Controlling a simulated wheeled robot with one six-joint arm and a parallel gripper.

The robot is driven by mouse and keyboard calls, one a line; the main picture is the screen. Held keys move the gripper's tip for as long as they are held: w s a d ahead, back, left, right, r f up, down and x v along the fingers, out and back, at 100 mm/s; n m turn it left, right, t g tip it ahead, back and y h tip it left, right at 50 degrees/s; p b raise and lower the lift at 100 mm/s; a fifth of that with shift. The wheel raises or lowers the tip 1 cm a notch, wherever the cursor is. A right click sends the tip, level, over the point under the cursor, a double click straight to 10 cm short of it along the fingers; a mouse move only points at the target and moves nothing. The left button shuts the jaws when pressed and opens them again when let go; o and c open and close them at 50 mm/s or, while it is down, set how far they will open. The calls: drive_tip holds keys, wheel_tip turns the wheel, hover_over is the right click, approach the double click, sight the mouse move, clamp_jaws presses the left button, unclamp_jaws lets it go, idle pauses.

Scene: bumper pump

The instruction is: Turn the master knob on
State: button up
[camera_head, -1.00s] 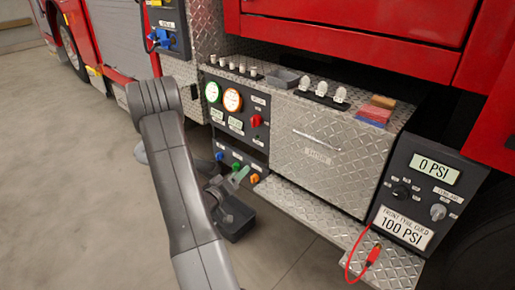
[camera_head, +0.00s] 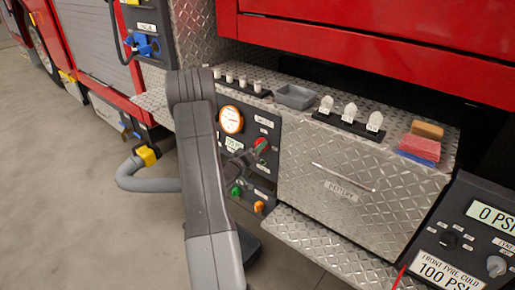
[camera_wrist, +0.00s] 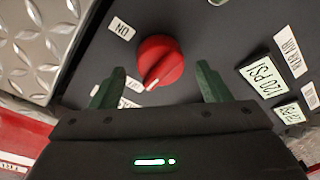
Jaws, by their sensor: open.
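The red master knob (camera_head: 263,144) is on the dark pump panel (camera_wrist: 235,30). In the wrist view the knob (camera_wrist: 162,58) is large, and its white pointer mark faces down-left towards a partly hidden label. An ON label (camera_wrist: 122,30) is at the knob's upper left. My gripper (camera_wrist: 160,80) is open, with its two green fingertips on either side of the knob's lower part and visible gaps to it. In the head view my gripper (camera_head: 248,154) is at the knob, partly hidden by my arm. Whether the fingertips reach the knob's depth is unclear.
An orange-ringed gauge (camera_head: 231,119) is left of the knob. Green (camera_head: 236,191) and orange (camera_head: 258,207) knobs are below. A diamond-plate drawer (camera_head: 335,175) is to the right. A grey tray (camera_head: 295,96) and red-blue sponges (camera_head: 419,147) rest on the ledge above.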

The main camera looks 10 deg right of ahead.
drive_tip(key=shift+x, duration=0.9)
drive_tip(key=shift+c, duration=0.4)
drive_tip(key=c, duration=0.9)
